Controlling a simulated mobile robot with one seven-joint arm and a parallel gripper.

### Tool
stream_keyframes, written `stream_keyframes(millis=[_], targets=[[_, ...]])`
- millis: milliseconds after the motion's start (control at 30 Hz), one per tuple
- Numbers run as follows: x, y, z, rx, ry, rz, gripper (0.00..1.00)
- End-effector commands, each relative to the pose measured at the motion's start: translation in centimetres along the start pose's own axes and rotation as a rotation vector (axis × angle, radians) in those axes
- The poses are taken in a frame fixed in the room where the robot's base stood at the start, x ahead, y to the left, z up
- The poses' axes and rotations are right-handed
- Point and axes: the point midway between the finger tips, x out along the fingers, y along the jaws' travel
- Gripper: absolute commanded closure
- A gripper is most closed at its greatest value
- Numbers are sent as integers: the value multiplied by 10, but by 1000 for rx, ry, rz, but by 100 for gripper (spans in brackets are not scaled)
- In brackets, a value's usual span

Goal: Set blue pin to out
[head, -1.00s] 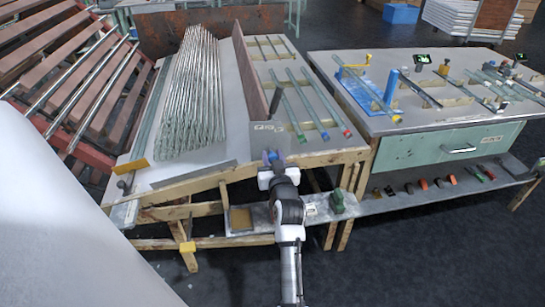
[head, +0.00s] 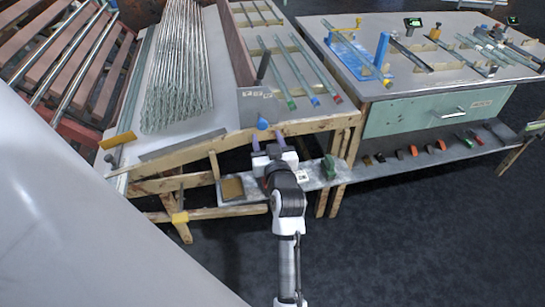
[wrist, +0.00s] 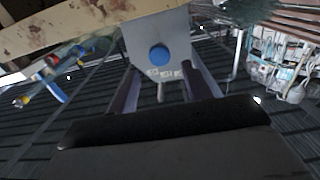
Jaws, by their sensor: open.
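The blue pin shows as a round blue knob (head: 262,124) at the front end of the left bench, below a grey end plate (head: 256,107) with small pale labels. In the wrist view the blue knob (wrist: 159,55) is seen end-on against the grey plate (wrist: 143,32). Its shaft is hidden, so I cannot tell how far it stands out. My gripper (head: 271,141) is open and empty, just below and in front of the knob. In the wrist view my gripper's fingers (wrist: 160,88) are spread to either side below the knob, not touching it.
The left bench (head: 222,100) carries a bundle of glass tubes (head: 178,75) and several colour-tipped tubes. A low shelf (head: 310,180) with a green object (head: 329,167) lies close to my gripper's right. The drawer bench (head: 400,85) stands further right. Floor in front is clear.

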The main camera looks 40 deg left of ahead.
Motion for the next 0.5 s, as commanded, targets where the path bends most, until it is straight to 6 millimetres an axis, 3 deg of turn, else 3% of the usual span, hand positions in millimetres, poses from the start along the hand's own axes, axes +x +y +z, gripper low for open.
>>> stream_keyframes(millis=[200, 500], targets=[[-45, 0, 3, 1, -2, 1, 51], [-67, 0, 0, 0, -1, 1, 51]])
